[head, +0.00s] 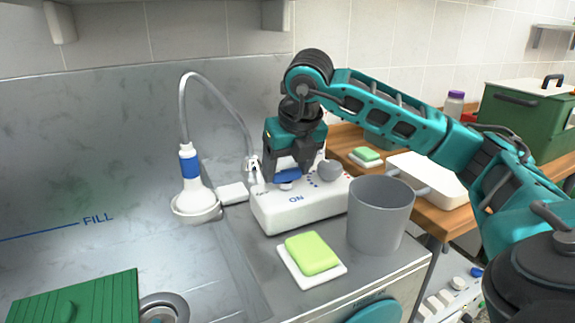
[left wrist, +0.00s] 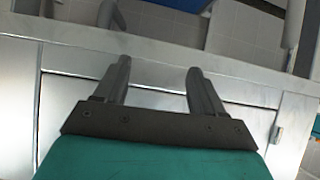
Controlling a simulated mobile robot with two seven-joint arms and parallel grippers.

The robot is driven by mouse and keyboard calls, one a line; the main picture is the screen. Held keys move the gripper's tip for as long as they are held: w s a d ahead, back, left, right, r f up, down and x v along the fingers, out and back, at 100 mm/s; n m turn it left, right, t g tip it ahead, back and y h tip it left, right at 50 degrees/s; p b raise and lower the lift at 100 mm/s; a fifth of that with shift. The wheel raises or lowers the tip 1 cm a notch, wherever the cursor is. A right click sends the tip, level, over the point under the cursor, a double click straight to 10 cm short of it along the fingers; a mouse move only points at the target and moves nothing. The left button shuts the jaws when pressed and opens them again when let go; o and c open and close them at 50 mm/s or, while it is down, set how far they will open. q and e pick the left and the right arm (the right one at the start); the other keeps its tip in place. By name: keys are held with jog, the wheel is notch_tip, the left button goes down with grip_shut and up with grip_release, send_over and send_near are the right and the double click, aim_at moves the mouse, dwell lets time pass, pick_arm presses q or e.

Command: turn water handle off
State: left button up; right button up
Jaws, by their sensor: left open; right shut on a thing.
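A white control box (head: 303,209) marked ON stands at the back of the metal counter. It carries a blue handle (head: 289,174) and a grey round knob (head: 330,170). My right gripper (head: 287,178) reaches down from above and is shut on the blue handle; its fingers hide part of it. A grey hose rises from beside the box to a white and blue spray head (head: 191,172), which rests in a round white holder. My left gripper (left wrist: 155,88) is open and empty in the left wrist view, in front of pale cabinet fronts.
A grey cup (head: 379,218) and a green sponge on a white dish (head: 313,257) stand in front of the box. A green slatted lid (head: 78,299) and a drain are at lower left.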

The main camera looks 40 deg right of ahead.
jog(key=o, duration=1)
jog(key=shift+o, duration=0.2)
pick_arm(q)
jog(key=p, duration=0.1)
jog(key=a+r+p, duration=0.1)
jog(key=p, duration=0.1)
jog(key=shift+s+a, duration=0.15)
jog(key=shift+s, duration=0.2)
pick_arm(e)
jog(key=v, duration=1.3)
jog(key=shift+w, duration=0.1)
